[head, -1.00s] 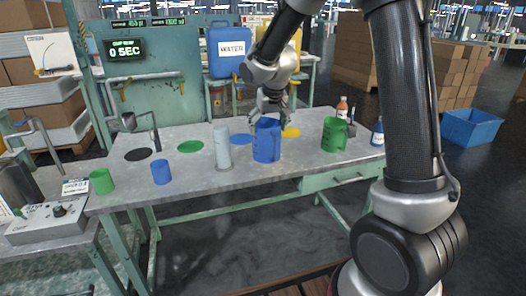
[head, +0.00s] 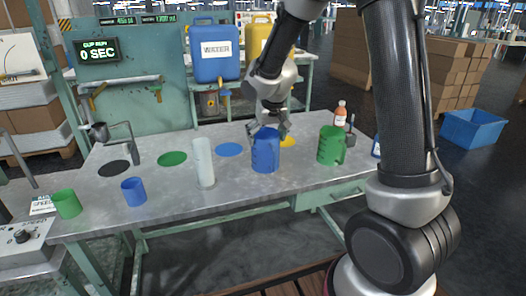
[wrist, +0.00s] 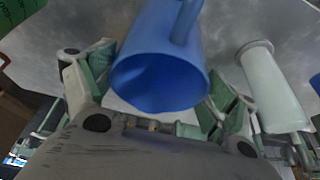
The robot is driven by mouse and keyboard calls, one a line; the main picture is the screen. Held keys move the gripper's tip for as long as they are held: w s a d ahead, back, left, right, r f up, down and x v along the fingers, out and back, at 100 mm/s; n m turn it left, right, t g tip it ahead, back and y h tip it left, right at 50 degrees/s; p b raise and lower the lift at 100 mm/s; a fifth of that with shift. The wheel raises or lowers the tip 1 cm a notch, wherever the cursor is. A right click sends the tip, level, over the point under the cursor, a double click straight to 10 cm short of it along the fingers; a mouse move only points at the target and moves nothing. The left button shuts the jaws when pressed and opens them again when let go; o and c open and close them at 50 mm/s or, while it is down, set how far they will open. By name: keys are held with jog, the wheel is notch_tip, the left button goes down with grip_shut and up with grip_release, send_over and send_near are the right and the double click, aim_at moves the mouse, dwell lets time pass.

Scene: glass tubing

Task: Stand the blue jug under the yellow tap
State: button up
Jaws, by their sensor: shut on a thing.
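The blue jug (head: 265,153) is upright at the middle of the grey table. My gripper (head: 268,131) is shut on it from the far side. In the wrist view, the jug (wrist: 160,75) is between the fingers of my gripper (wrist: 155,98), its open mouth toward the camera. Whether its base touches the table is hard to tell. A yellow tank (head: 257,38) stands on the back shelf, partly behind my arm. Its tap is hidden by my arm. A yellow disc (head: 288,141) lies on the table behind and right of the jug.
A blue water tank (head: 214,50) stands left of the yellow one. A white cylinder (head: 203,163) stands left of the jug, a green jug (head: 331,147) right. Blue (head: 229,149), green (head: 172,158) and black (head: 114,168) discs are flat. A blue cup (head: 133,191) is near the front edge.

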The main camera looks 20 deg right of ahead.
aim_at(266, 147)
jog(key=shift+f, duration=2.2)
jog(key=o, duration=1.2)
